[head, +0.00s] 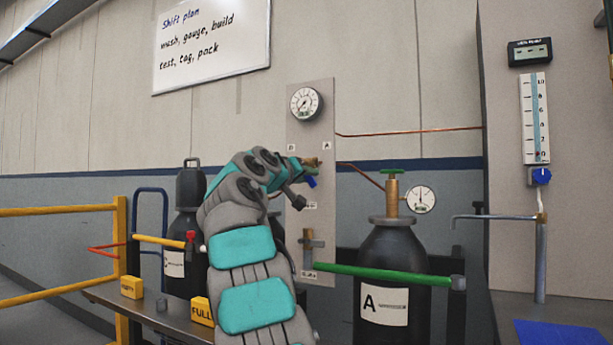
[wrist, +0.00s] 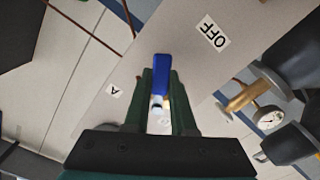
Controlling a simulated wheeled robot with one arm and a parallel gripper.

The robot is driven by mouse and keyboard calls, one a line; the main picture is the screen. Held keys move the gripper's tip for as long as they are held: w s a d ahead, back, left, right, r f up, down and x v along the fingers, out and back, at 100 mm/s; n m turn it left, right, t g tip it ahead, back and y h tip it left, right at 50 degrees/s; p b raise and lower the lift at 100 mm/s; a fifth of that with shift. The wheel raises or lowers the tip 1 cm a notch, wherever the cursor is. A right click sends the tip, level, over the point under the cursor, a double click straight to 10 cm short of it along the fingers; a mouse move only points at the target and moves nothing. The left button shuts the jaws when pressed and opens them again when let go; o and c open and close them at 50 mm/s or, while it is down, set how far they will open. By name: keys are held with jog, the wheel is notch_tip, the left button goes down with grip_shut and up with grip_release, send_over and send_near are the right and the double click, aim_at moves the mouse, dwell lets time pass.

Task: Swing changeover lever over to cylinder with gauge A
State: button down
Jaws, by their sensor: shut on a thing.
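The changeover lever has a blue handle (head: 311,182), seen at the grey wall panel (head: 318,240) and pointing down and slightly right. In the wrist view the blue handle (wrist: 161,76) lies between the fingers of my gripper (wrist: 162,82), which is shut on it. In the head view my gripper (head: 306,171) covers part of the lever. Panel labels read B at left, A at right and OFF below. The black cylinder A (head: 378,258) stands right of the panel, with a round gauge (head: 421,199) beside its green-topped brass valve.
Another dark cylinder (head: 184,230) stands at left, partly behind my arm. A green bar (head: 380,273) crosses in front of cylinder A. Yellow blocks (head: 131,287) sit on the bench at left, near a yellow railing (head: 121,240). A pressure gauge (head: 305,104) tops the panel.

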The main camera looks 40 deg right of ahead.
jog(key=shift+s+r+n, duration=0.15)
jog(key=shift+r+n, duration=0.05)
jog(key=shift+n, duration=0.4)
jog(key=c, duration=0.7)
grip_release()
jog(key=shift+c, duration=0.2)
jog(key=shift+a+f, duration=0.1)
jog(key=b+v, duration=0.1)
jog(key=v, duration=0.6)
jog(key=shift+a, duration=0.25)
jog(key=shift+s, duration=0.1)
